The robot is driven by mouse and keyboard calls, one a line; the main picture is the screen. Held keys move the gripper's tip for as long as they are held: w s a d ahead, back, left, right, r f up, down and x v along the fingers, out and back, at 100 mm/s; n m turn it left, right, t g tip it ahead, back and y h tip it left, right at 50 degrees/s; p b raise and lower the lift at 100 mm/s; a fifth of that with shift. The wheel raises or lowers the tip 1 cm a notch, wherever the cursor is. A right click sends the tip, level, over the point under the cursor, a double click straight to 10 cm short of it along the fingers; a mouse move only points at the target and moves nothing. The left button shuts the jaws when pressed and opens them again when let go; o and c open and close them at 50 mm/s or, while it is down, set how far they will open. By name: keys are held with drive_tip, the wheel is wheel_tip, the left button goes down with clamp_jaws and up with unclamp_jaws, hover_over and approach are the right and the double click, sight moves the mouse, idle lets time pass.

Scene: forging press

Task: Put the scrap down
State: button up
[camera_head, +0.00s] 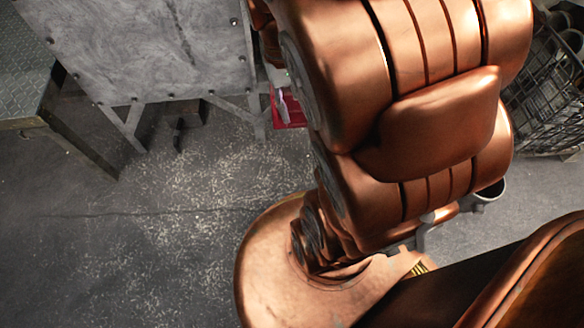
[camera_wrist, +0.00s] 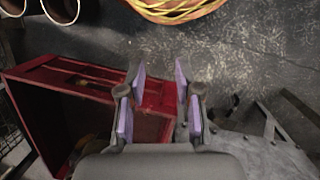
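My gripper (camera_wrist: 160,78) shows in the wrist view with its two purple-padded fingers spread apart. Nothing is held between them. A red open box (camera_wrist: 65,77) lies below and to the left of the fingers. Its near part is hidden behind my gripper. A brownish piece (camera_wrist: 88,142) shows dimly inside the box, and I cannot tell if it is the scrap. In the head view my arm hides the gripper. A red patch (camera_head: 292,119) with a grey piece on it shows beside the arm; I cannot tell if it is the same box.
A grey metal machine or cabinet (camera_head: 140,45) stands at the upper left, with a metal table (camera_head: 20,75) at the left edge. A wire basket (camera_head: 545,95) stands at the right. A small dark object (camera_head: 179,134) is on the floor. The floor at the lower left is clear.

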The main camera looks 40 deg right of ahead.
drive_tip(key=s+a+n+g, duration=0.1)
drive_tip(key=s+a+n, duration=0.3)
drive_tip(key=s+a, duration=0.5)
drive_tip(key=shift+s+a, duration=0.35)
drive_tip(key=shift+s, duration=0.8)
drive_tip(key=shift+r, duration=0.15)
